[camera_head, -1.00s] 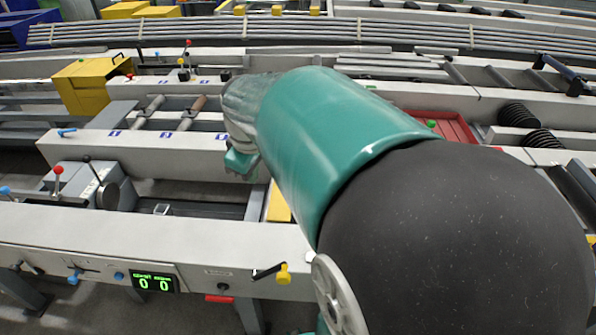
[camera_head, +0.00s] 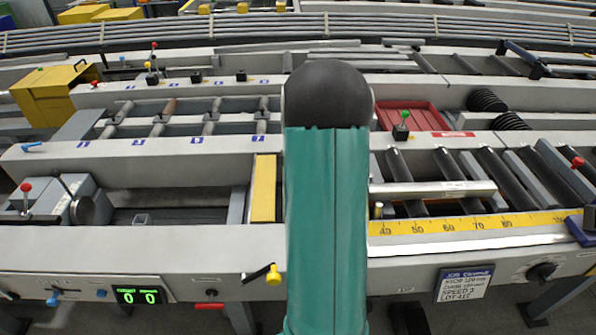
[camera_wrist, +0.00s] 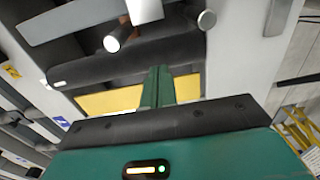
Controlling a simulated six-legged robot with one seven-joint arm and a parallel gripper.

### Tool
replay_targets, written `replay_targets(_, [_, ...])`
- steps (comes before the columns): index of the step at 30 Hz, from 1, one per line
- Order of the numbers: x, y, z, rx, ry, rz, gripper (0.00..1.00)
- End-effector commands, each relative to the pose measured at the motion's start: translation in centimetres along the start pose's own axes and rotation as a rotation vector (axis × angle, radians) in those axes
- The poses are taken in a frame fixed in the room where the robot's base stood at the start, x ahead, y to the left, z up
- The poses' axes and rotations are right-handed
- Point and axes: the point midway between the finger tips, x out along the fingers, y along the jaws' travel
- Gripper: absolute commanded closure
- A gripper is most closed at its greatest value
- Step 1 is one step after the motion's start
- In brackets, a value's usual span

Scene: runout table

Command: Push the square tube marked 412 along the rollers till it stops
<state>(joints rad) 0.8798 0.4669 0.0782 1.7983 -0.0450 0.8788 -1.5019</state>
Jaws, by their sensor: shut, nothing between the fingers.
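A pale metal bar (camera_head: 435,190) with a small label lies across the dark rollers (camera_head: 490,170), right of my arm in the head view. It looks like the square tube, but its number is too small to read. Its left end meets the edge of my arm, so I cannot tell if more is hidden. My gripper (camera_wrist: 158,84) shows in the wrist view, with its green fingers together and empty, over a yellow strip (camera_wrist: 110,101). My gripper is not visible in the head view.
A yellow ruler (camera_head: 465,225) runs along the front edge below the rollers, with a dark blue block (camera_head: 582,228) at its right end. A green-topped lever (camera_head: 402,127) and a red tray (camera_head: 418,115) stand behind. A yellow plate (camera_head: 263,190) lies left of my arm.

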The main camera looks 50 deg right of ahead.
Motion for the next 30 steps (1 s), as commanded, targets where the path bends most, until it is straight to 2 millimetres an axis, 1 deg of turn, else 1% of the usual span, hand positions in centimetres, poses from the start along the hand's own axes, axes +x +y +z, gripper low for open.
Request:
replay_targets(1, [1.2,-0.1,-0.1,0.0,0.0,-0.005,1.0])
replay_targets(8, [5.7,0.0,-0.2,-0.002,-0.001,-0.003,1.0])
replay_targets(9, [5.3,0.1,0.8,0.005,-0.001,0.001,1.0])
replay_targets(10, [5.2,0.1,1.4,0.005,-0.001,0.002,1.0])
replay_targets(12, [5.2,0.1,2.3,0.004,-0.001,0.002,1.0])
replay_targets(15, [5.2,0.1,3.2,0.001,0.0,0.001,1.0])
replay_targets(19, [5.2,0.0,3.7,0.001,0.0,0.001,1.0])
replay_targets(28, [5.2,0.0,3.8,0.0,0.0,0.001,1.0])
replay_targets(30, [5.2,0.1,4.3,0.002,-0.001,0.001,1.0])
